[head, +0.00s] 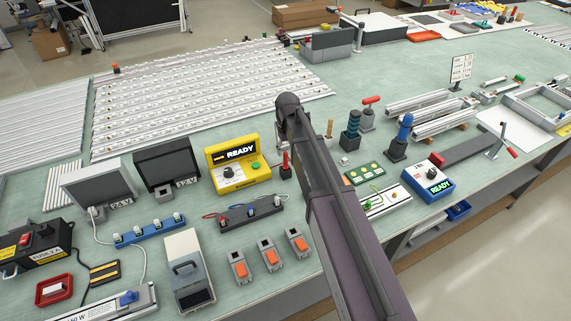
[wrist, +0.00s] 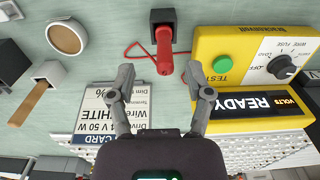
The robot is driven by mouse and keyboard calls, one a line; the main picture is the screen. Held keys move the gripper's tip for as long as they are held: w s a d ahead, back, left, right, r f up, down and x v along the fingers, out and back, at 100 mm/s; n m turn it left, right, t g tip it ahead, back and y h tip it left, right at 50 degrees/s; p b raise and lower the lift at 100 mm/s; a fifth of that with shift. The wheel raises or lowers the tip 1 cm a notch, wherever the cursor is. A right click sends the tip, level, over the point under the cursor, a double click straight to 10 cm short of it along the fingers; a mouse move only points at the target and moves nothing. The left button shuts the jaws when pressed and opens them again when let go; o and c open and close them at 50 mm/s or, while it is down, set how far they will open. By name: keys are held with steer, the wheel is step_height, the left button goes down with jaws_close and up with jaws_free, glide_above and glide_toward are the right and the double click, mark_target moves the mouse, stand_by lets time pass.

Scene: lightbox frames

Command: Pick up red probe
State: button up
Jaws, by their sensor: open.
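The red probe (wrist: 164,52) stands in a dark holder (wrist: 158,18) at the top middle of the wrist view, with a thin red lead curling off to its left. In the head view the red probe (head: 285,160) is a small red shape just right of the yellow tester (head: 238,163), beside my arm. My gripper (wrist: 160,96) is open, its two fingers spread wide and nothing between them. In the wrist picture the probe lies above the gap between the fingertips, apart from both. My gripper is hidden behind my arm in the head view.
The yellow tester (wrist: 252,60) with its dial and READY display sits close to the right finger. A printed card (wrist: 100,128) lies behind the left finger. A wooden-handled tool (wrist: 32,100) and a round tan-topped item (wrist: 67,38) stand at left.

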mark_target(286, 159)
steer(key=shift+f, duration=0.1)
steer(key=f+b, duration=0.3)
steer(key=shift+w+a+f+b, duration=0.15)
steer(key=shift+a+f+b, duration=0.05)
steer(key=shift+a+b, duration=0.15)
steer(key=shift+f+b, duration=0.75)
steer(key=shift+f, duration=0.1)
jaws_close()
